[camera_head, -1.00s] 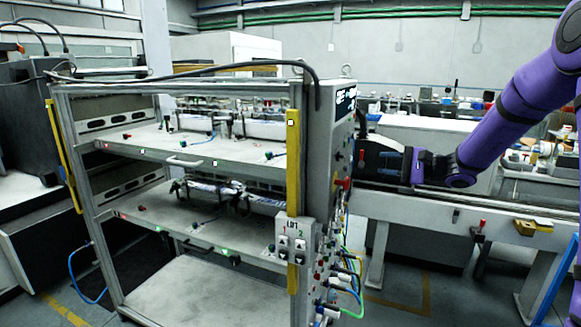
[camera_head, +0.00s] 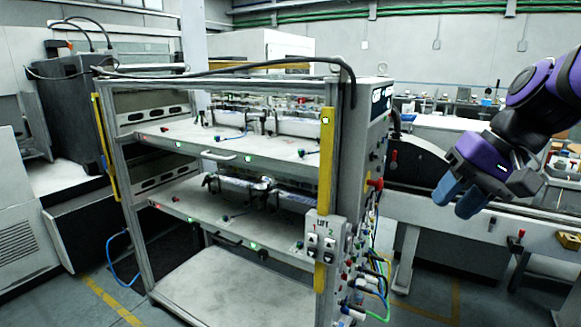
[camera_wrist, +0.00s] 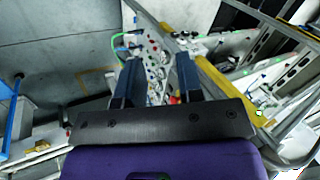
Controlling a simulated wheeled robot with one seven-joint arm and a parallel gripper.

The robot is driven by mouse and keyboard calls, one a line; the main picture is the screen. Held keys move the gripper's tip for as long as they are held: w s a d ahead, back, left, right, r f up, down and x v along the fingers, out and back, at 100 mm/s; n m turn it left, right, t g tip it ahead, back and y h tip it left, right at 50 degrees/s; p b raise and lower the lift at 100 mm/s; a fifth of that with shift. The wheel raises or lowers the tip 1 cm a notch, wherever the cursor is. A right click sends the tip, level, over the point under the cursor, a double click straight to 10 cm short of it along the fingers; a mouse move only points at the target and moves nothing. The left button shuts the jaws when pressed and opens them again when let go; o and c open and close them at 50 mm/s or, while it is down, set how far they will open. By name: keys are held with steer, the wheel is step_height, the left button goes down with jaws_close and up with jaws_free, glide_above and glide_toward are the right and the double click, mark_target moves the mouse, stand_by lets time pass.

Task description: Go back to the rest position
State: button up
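My gripper (camera_head: 458,200) is in the head view at the right, held up in the air with its blue fingers pointing down and left. It is to the right of the shelf rack (camera_head: 190,232) and its control panel, apart from them in the picture. In the wrist view my gripper (camera_wrist: 159,75) has its two fingers spread, with a clear gap and nothing held between them. The rack's connector panel (camera_wrist: 153,50) shows beyond the fingers there.
The rack has two shelves with metal and glass-like parts, yellow uprights (camera_head: 326,165) and a two-button lift box (camera_head: 321,238). Cables (camera_head: 378,285) hang at its right side. A long conveyor-like bench (camera_head: 445,238) runs behind my arm. The floor at lower right is partly clear.

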steer(key=s+d+n+t+h, duration=0.2)
steer(key=s+d+h, duration=0.3)
steer(key=s, duration=0.5)
steer(key=shift+s+r+t, duration=0.3)
steer(key=shift+s+t, duration=0.05)
steer(key=shift+t, duration=0.25)
steer(key=shift+d, duration=0.25)
